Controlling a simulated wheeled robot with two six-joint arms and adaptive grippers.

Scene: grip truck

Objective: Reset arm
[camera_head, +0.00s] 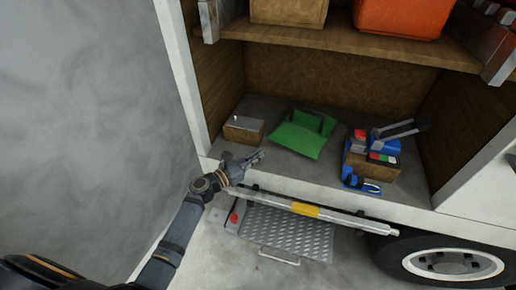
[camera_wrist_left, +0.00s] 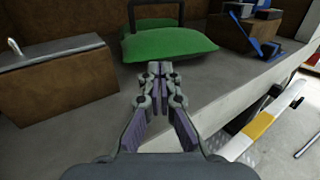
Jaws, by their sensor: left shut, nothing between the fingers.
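My left gripper (camera_head: 254,159) reaches in from the left in the head view, at the front edge of the truck's lower compartment. In the left wrist view its fingertips (camera_wrist_left: 160,70) are together, with nothing between them. The fingers point toward a green bag-like thing (camera_head: 302,134), apart from it as far as I can tell; it also shows in the left wrist view (camera_wrist_left: 168,46). My right gripper is in neither view.
A brown box with a grey top (camera_head: 244,130) stands left of the green thing. A box of blue and red tools (camera_head: 374,157) stands right. Above is a wooden shelf (camera_head: 340,40) with an orange crate (camera_head: 403,17). A metal step (camera_head: 288,232) and wheel (camera_head: 453,263) are below.

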